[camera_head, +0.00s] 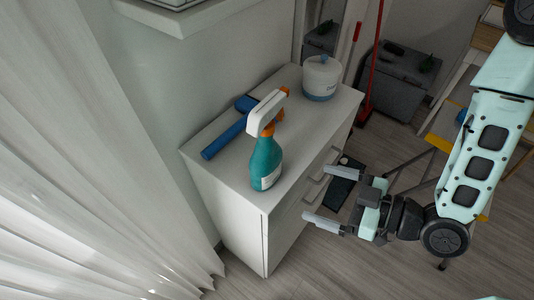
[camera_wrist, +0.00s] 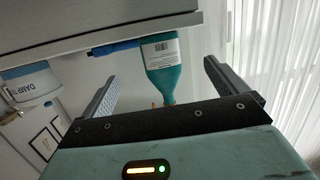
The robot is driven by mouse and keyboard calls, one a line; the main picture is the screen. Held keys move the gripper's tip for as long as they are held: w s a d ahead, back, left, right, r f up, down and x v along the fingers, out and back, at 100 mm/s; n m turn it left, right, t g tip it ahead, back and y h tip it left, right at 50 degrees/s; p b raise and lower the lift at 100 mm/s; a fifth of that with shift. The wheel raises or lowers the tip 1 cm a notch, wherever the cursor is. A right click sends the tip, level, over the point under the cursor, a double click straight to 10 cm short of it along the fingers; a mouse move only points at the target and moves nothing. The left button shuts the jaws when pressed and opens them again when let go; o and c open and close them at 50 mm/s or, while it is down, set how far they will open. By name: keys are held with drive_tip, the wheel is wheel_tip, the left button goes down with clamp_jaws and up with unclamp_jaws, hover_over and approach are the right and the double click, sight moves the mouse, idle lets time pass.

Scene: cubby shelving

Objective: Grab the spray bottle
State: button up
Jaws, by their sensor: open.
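The spray bottle (camera_head: 265,155) is teal with a white and orange head. It stands upright near the front edge of the white cabinet top (camera_head: 225,178). In the wrist view the bottle (camera_wrist: 162,58) shows its barcode label, and its lower part in that picture is partly hidden behind my gripper's dark bar. My gripper (camera_head: 325,197) is open and empty, to the right of the bottle and apart from it, in front of the cabinet drawers. In the wrist view the bottle appears between the two fingers of my gripper (camera_wrist: 160,80), farther off.
A blue-handled tool (camera_head: 227,136) lies behind the bottle. A white tub (camera_head: 321,78) stands at the cabinet's far end. A white curtain (camera_head: 80,160) hangs at left, and a shelf (camera_head: 180,18) juts from the wall above. A red pole (camera_head: 371,70) stands beyond the cabinet.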

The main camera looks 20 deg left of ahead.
sight(276, 168)
drive_tip(key=a+b, duration=0.1)
drive_tip(key=a, duration=0.2)
drive_tip(key=w+a+r+m+t+y+b, duration=0.1)
drive_tip(key=a, duration=0.3)
drive_tip(key=w+a+y+b, duration=0.1)
drive_tip(key=a, duration=0.2)
drive_tip(key=shift+w+a+r+m+t, duration=0.15)
drive_tip(key=shift+m+t, duration=0.15)
drive_tip(key=shift+t, duration=0.1)
drive_tip(key=x, duration=0.1)
drive_tip(key=p+x, duration=0.1)
drive_tip(key=x, duration=0.1)
drive_tip(key=r+x, duration=0.1)
drive_tip(key=shift+a+p, duration=0.35)
drive_tip(key=shift+a, duration=0.05)
drive_tip(key=shift+w+a+f, duration=0.15)
drive_tip(key=shift+a, duration=0.15)
drive_tip(key=shift+c, duration=0.4)
drive_tip(key=c, duration=1.4)
